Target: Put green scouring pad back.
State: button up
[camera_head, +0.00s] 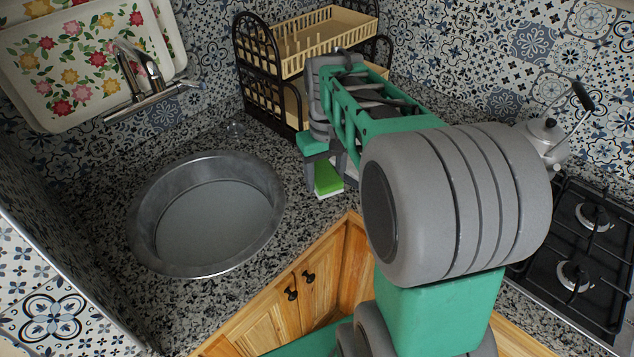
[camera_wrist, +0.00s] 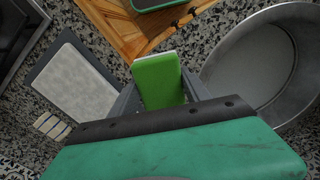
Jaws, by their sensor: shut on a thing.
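The green scouring pad (camera_head: 327,179) is a small bright green block with a pale edge, below my gripper (camera_head: 325,164) in the head view. In the wrist view the pad (camera_wrist: 158,80) sits between the two grey fingers of my gripper (camera_wrist: 160,92), which are shut on it. It appears held above the speckled counter; the exact gap below it is unclear. A dark grey flat holder with a light grey surface (camera_wrist: 75,88) lies on the counter to the left of the pad in the wrist view.
A round metal basin (camera_head: 215,215) is left of my gripper. A two-tier dish rack (camera_head: 262,62) stands behind it. Several small pale strips (camera_wrist: 50,125) lie beside the flat holder. Bare counter (camera_head: 225,300) lies in front of the basin.

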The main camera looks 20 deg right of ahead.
jog(key=w+f, duration=0.3)
jog(key=w+d+f+p, duration=0.1)
jog(key=w+f, duration=0.2)
jog(key=shift+w+d+f, duration=0.15)
jog(key=shift+w+f, duration=0.15)
notch_tip(320, 180, down, 3)
jog(key=shift+r+p, duration=0.2)
jog(key=shift+p, duration=0.65)
jog(key=shift+f, duration=0.45)
jog(key=o, duration=1.3)
notch_tip(320, 180, up, 12)
jog(key=b, duration=0.2)
jog(key=s+a+t, duration=0.1)
jog(key=s+a, duration=0.2)
jog(key=s, duration=0.2)
jog(key=s+a+t, duration=0.1)
jog(key=s+a, duration=0.3)
jog(key=s, duration=0.1)
jog(key=s+a+t, duration=0.1)
jog(key=s+a, duration=0.2)
jog(key=s, duration=0.3)
jog(key=shift+a+f+t, duration=0.2)
jog(key=shift+a+t, duration=0.15)
jog(key=shift+t, duration=0.05)
